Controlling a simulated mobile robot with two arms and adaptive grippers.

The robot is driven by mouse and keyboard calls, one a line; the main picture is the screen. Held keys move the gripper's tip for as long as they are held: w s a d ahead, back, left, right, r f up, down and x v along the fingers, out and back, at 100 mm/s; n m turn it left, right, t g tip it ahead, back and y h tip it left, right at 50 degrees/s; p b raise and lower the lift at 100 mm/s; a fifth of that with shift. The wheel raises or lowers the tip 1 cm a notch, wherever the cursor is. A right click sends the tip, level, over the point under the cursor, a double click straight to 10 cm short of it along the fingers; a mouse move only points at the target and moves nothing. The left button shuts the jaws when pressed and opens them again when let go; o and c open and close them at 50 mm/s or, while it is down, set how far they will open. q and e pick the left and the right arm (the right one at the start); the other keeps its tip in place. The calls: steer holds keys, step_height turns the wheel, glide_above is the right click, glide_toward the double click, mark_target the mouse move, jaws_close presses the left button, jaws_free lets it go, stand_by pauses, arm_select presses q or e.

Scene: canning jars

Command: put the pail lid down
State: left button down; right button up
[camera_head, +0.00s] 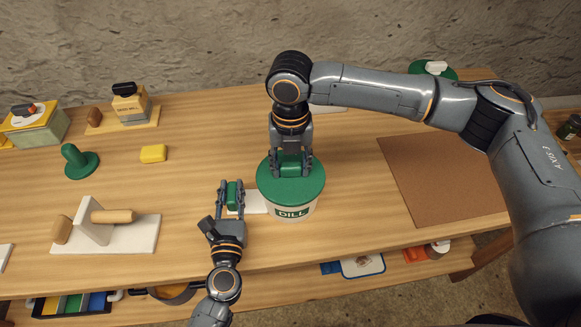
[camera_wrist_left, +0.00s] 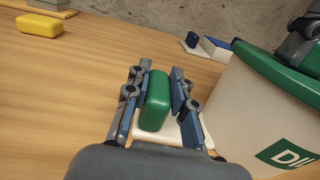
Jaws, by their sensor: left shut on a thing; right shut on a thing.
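The green pail lid (camera_head: 307,186) lies over the top of the white pail (camera_head: 299,208) with the "DILL" label. My right gripper (camera_head: 291,170) points down at the lid's middle and is shut on its green grip. Any gap under the lid is too small to tell. The pail (camera_wrist_left: 245,110) and its green top edge (camera_wrist_left: 285,70) also show at the right of the left wrist view. My left gripper (camera_head: 231,184) is left of the pail, shut on a green block (camera_wrist_left: 155,101) that stands over a white flat piece (camera_wrist_left: 182,130).
A yellow block (camera_head: 153,153), a green knobbed piece (camera_head: 80,163) and a white stand with wooden rollers (camera_head: 100,222) are on the left of the table. A brown mat (camera_head: 440,185) lies bare on the right. Wood in front of the mat is clear.

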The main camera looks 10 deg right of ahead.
mark_target(290, 165)
step_height(290, 165, up, 9)
steer(key=shift+d+r, duration=0.1)
steer(key=shift+r, duration=0.2)
steer(key=s+d+f, duration=0.2)
steer(key=d+f, duration=0.1)
steer(key=d, duration=0.4)
steer(key=s+d+f+n, duration=0.1)
steer(key=d+f, duration=0.2)
steer(key=d, duration=0.4)
steer(key=s+d+f, duration=0.2)
steer(key=d+f, duration=0.1)
steer(key=d, duration=0.4)
steer(key=f, duration=0.5)
steer(key=shift+w+d+f, duration=0.1)
steer(key=shift+d+f, duration=0.05)
steer(key=shift+d, duration=0.05)
steer(key=shift+f, duration=2.2)
steer(key=shift+f, duration=0.25)
steer(key=o, duration=0.9)
steer(key=shift+o, duration=0.2)
